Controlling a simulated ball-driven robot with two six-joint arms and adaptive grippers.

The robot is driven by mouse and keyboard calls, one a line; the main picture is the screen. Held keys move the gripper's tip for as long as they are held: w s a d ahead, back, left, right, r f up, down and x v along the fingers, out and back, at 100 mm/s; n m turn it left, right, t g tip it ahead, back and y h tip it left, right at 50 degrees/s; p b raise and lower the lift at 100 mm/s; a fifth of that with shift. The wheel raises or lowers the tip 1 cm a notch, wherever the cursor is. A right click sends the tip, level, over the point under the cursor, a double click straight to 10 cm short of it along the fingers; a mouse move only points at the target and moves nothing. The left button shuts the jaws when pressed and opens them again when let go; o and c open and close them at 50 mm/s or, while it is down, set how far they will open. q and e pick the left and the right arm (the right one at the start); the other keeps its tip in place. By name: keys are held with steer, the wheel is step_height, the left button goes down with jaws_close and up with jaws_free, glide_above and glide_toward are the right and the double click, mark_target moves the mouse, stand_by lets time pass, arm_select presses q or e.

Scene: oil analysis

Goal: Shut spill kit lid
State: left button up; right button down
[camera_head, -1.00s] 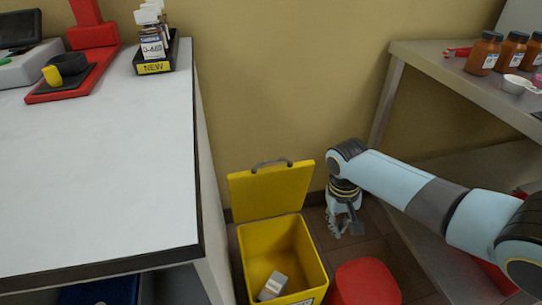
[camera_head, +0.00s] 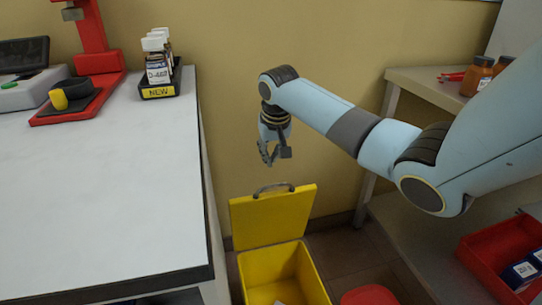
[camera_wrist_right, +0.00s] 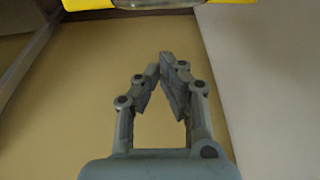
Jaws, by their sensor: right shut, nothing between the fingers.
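The yellow spill kit bin (camera_head: 312,275) stands on the floor right of the white table. Its yellow lid (camera_head: 272,218) stands open, raised at the bin's wall side, with a grey handle (camera_head: 272,187) on its upper edge. A small pale item inside is mostly cut off. My right gripper (camera_head: 270,162) is shut and empty, in the air above the handle, apart from it. In the right wrist view its fingers (camera_wrist_right: 163,65) meet at the tips, and a yellow edge (camera_wrist_right: 90,4), probably the lid's, shows at the top. My left gripper is out of view.
The white table (camera_head: 110,190) borders the bin on the left. A red lid-like object (camera_head: 369,295) is right of the bin. A metal shelf (camera_head: 425,85) with jars and a red crate (camera_head: 480,262) stand at right. The wall is close behind.

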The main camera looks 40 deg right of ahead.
steer(key=a+b+x, duration=0.1)
steer(key=b+x, duration=0.2)
steer(key=x, duration=0.4)
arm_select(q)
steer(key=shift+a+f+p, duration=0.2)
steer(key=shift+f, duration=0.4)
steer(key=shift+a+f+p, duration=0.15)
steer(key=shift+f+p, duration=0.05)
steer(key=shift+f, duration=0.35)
arm_select(e)
steer(key=s, duration=0.1)
steer(key=s+r, duration=0.1)
steer(key=s+a, duration=0.1)
steer(key=shift+s+r, duration=0.2)
steer(key=shift+r, duration=0.15)
